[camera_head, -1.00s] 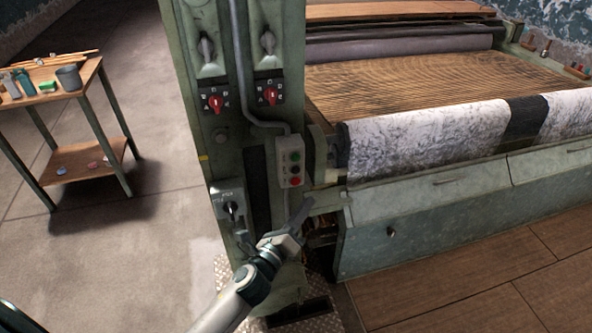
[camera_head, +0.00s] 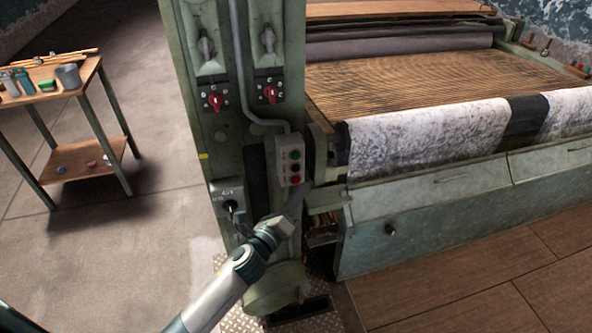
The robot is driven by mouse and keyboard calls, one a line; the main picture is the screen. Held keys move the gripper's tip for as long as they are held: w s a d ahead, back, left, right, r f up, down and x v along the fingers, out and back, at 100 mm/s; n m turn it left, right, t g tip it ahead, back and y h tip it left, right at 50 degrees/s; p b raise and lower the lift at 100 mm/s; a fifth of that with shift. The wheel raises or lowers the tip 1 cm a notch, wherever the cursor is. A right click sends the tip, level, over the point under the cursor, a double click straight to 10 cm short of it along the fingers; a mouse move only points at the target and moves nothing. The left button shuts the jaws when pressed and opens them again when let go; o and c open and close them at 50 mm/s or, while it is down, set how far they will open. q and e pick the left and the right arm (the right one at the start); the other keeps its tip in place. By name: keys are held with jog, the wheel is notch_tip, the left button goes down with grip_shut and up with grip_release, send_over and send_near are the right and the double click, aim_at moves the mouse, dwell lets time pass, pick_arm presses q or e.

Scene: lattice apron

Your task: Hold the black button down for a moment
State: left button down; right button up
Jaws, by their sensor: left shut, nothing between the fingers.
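A small grey button box (camera_head: 284,161) is mounted on the green machine column. It carries a green button at the top, the black button (camera_head: 295,167) in the middle and a red button (camera_head: 295,180) at the bottom. My left gripper (camera_head: 298,193) comes up from below with its fingers shut and empty. Its fingertips appear just below the box, close under the red button. The black button is uncovered, and I see no contact with it. My right gripper is not in view.
The column (camera_head: 230,150) also has red rotary selectors (camera_head: 216,100) and a lower switch plate (camera_head: 230,204). A wooden side table (camera_head: 45,90) with small items stands left on open floor.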

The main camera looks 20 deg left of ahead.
aim_at(296, 168)
pick_arm(q)
jog(key=shift+w+a, duration=0.6)
jog(key=shift+w, duration=0.25)
jog(key=shift+w+a, duration=0.55)
jog(key=shift+w, duration=0.3)
jog(key=shift+w+a, duration=0.1)
jog(key=shift+w, duration=0.05)
dwell(0.8)
jog(key=shift+w+a, duration=0.15)
jog(key=shift+w, duration=0.05)
jog(key=shift+w+a, duration=0.3)
jog(key=shift+w, duration=0.1)
dwell(2.9)
dwell(0.8)
jog(key=shift+s+d, duration=0.55)
jog(key=shift+s, duration=0.2)
